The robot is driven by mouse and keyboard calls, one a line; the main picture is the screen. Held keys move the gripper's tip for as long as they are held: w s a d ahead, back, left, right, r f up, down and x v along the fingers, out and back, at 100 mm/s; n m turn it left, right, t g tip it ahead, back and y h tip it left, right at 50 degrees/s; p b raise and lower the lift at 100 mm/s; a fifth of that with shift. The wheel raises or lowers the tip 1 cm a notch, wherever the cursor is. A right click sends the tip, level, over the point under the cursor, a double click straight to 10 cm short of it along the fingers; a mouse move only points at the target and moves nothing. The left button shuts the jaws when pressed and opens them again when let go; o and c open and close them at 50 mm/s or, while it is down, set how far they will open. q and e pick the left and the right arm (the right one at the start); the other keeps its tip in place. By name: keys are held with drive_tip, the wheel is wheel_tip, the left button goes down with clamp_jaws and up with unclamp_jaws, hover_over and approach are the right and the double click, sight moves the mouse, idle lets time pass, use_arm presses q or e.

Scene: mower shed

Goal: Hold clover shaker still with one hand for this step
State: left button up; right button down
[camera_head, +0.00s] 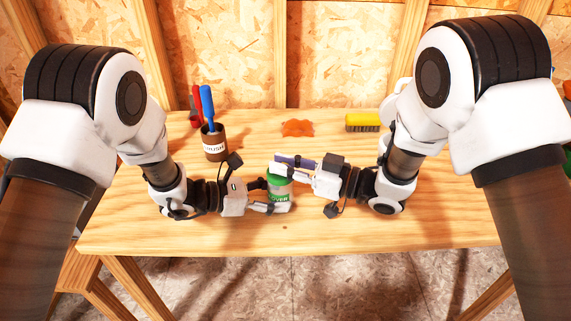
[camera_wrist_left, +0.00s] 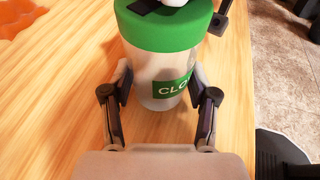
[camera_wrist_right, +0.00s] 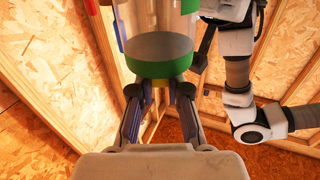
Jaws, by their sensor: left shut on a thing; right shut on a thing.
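The clover shaker (camera_head: 280,186) stands upright near the middle of the bench. It has a green lid and a clear body with a green label, and it also shows in the left wrist view (camera_wrist_left: 165,35). My left gripper (camera_head: 272,197) is shut on its body from the left, one finger on each side. My right gripper (camera_head: 291,169) is shut at the lid from the right, and its fingers partly cover the lid's top. The right wrist view shows the lid (camera_wrist_right: 162,50) between its fingers; the exact contact there is partly hidden.
An orange flat piece (camera_head: 297,128) and a yellow brush (camera_head: 362,121) lie at the back of the bench (camera_head: 420,230). The front strip is clear.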

use_arm(q)
drive_tip(key=shift+f, duration=0.1)
use_arm(e)
drive_tip(key=shift+x, duration=1.1)
drive_tip(key=c, duration=1.1)
unclamp_jaws()
drive_tip(key=shift+d, duration=0.1)
drive_tip(key=v, duration=1.2)
use_arm(q)
drive_tip(key=o, duration=1.3)
